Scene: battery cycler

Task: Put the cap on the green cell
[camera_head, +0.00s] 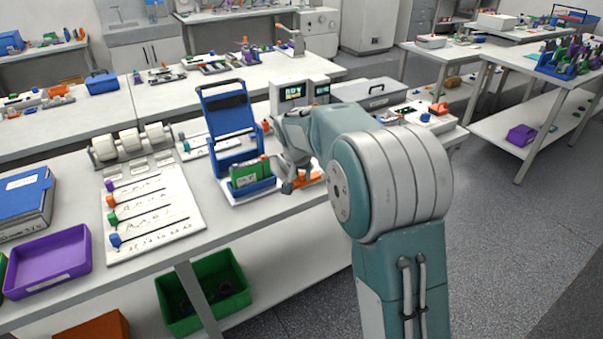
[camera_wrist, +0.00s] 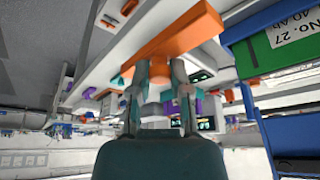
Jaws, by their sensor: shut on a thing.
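The green cell (camera_head: 249,174) stands upright in a blue holder (camera_head: 254,191) on the bench, below a raised blue frame (camera_head: 228,112). Its white label reads "No. 27" in the wrist view (camera_wrist: 291,42), at the right edge. My gripper (camera_head: 290,187) is just right of the cell and apart from it. In the wrist view my gripper (camera_wrist: 158,72) is shut on an orange piece, seemingly the cap (camera_wrist: 157,84). I cannot tell whether bar and piece are one.
A white board with coloured pegs (camera_head: 152,212) lies left of the holder. A purple tray (camera_head: 48,262) is at the bench's left. Instruments with screens (camera_head: 297,93) stand behind my gripper. A green bin (camera_head: 204,292) is on the lower shelf.

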